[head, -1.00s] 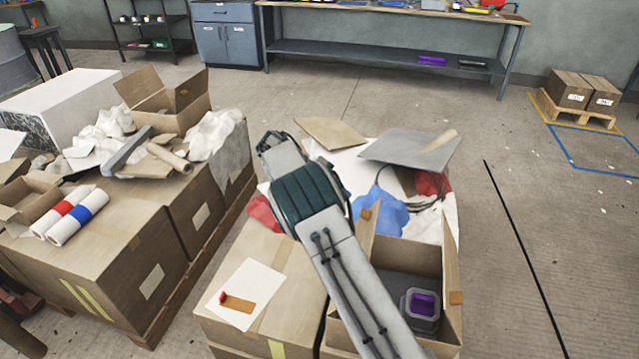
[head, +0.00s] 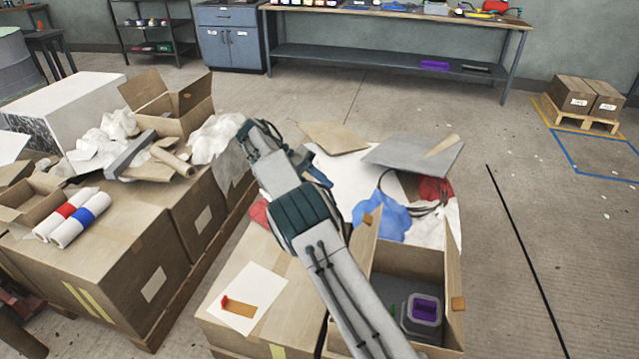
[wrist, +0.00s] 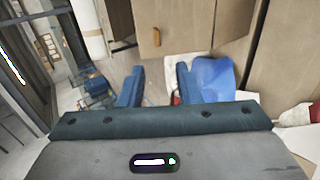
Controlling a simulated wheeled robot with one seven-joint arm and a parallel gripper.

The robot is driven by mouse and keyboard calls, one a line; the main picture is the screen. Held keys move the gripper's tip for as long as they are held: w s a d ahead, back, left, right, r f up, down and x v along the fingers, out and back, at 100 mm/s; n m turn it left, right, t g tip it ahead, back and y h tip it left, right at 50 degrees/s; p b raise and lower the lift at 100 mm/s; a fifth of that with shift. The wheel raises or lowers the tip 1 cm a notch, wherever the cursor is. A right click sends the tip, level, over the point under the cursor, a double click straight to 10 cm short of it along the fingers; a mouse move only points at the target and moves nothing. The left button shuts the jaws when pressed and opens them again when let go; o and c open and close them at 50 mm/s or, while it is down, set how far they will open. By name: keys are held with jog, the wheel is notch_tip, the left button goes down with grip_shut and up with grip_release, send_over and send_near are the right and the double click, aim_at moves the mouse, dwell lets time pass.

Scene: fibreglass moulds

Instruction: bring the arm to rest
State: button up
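My arm (head: 303,212) reaches up from the bottom of the head view, over the gap between the cardboard boxes, with its far end in front of the white crumpled material. The gripper is in the air and touches nothing that I can see.
An open carton (head: 452,290) holds a grey mould with a purple inside (head: 424,308). A blue cloth (head: 386,214) and a grey sheet (head: 412,153) lie behind it. Left are boxes with white rolls (head: 80,230) on top. The floor (head: 570,270) at right is mostly clear.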

jog(key=s+d+r+n+y+p, duration=0.1)
jog(key=s+d+r+y, duration=0.25)
jog(key=d+r, duration=0.35)
jog(key=s+d+r+y, duration=0.3)
jog(key=s+d+r, duration=0.2)
jog(key=d, duration=0.4)
jog(key=s+d+t+y+p, duration=0.1)
jog(key=s+d+t+y, duration=0.1)
jog(key=s, duration=1)
jog(key=s+d+n+t+y+p, duration=0.1)
jog(key=s+d+t+y, duration=0.1)
jog(key=s, duration=1.1)
jog(key=shift+s+d+f+t, duration=0.3)
jog(key=shift+d+f+t, duration=0.05)
jog(key=shift+f+t, duration=0.1)
